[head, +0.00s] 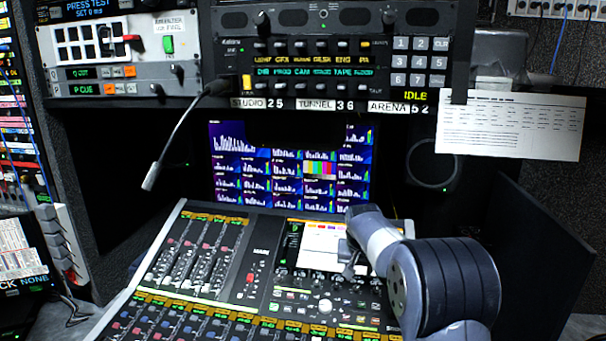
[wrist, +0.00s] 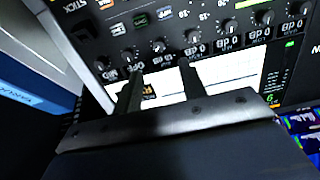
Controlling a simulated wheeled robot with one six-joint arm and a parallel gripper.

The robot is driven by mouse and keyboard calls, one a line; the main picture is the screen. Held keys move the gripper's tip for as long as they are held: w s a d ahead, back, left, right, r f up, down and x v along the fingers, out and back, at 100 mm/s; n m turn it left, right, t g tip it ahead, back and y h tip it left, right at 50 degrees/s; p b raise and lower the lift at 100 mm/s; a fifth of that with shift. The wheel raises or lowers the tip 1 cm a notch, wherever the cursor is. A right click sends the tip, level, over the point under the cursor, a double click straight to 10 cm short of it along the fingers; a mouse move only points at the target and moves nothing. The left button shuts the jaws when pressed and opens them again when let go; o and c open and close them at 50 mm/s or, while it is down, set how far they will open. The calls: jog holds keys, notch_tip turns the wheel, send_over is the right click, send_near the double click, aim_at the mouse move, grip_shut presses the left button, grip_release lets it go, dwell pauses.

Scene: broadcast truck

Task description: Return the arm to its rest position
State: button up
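My arm (head: 440,285) reaches in from the lower right of the head view, over the right part of the mixing console (head: 255,235). My gripper (wrist: 160,72) shows in the wrist view as two dark fingers standing apart. It is open, with nothing visible held between them. Behind the fingers are a lit white screen (wrist: 222,78) and a dark panel with a row of knobs (wrist: 185,42). In the head view my gripper is small and partly hidden by the arm, near the console's screen (head: 320,243).
A gooseneck microphone (head: 165,155) hangs left of the monitor wall (head: 290,165). An intercom panel (head: 335,65) and a white paper sheet (head: 510,125) are above. A dark upright panel (head: 535,245) stands right of my arm. A blue-and-white object (wrist: 30,90) is left in the wrist view.

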jog(key=shift+v, duration=0.95)
jog(key=shift+a+r, duration=0.1)
jog(key=shift+r, duration=0.05)
